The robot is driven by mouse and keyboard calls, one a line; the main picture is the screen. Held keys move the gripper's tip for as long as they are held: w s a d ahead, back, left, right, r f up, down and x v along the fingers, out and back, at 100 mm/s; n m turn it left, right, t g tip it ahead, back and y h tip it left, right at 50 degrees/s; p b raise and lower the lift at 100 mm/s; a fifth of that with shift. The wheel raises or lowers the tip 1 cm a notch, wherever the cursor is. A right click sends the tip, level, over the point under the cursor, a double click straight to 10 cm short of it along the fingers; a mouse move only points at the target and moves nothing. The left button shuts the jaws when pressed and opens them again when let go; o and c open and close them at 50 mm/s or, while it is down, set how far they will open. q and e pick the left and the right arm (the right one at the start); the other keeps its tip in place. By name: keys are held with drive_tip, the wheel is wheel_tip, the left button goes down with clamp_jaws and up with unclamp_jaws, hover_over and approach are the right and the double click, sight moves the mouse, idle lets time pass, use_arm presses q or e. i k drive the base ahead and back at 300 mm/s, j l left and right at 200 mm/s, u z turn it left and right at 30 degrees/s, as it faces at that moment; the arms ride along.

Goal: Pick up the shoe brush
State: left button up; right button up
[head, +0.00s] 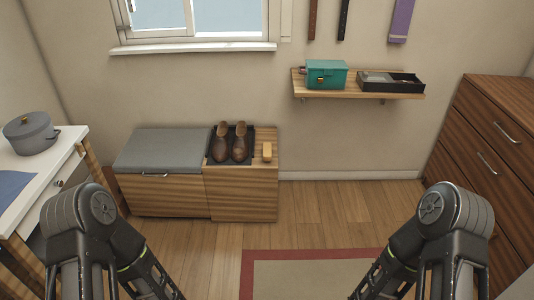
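The shoe brush (267,151) appears to be the small tan block on the wooden top of the low bench (243,195), just right of the brown shoes. It is small in the head view, and its bristles cannot be made out. Both my arms come in at the bottom of the head view, well in front of the bench and apart from it. Their forearms run down out of the frame, so neither gripper shows.
Brown shoes (239,145) stand on a dark tray beside a grey cushion (160,150). A wall shelf (350,94) holds a teal box (326,74) and a black tray (391,87). A dresser (490,150) stands right, a pot (31,133) left. Floor before the bench is clear.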

sight(267, 146)
drive_tip(key=i+j+u, duration=0.2)
drive_tip(key=i, duration=0.55)
drive_tip(key=i+l+u, duration=0.25)
drive_tip(key=i, duration=0.45)
drive_tip(key=i+u, duration=0.2)
drive_tip(key=i, duration=1.05)
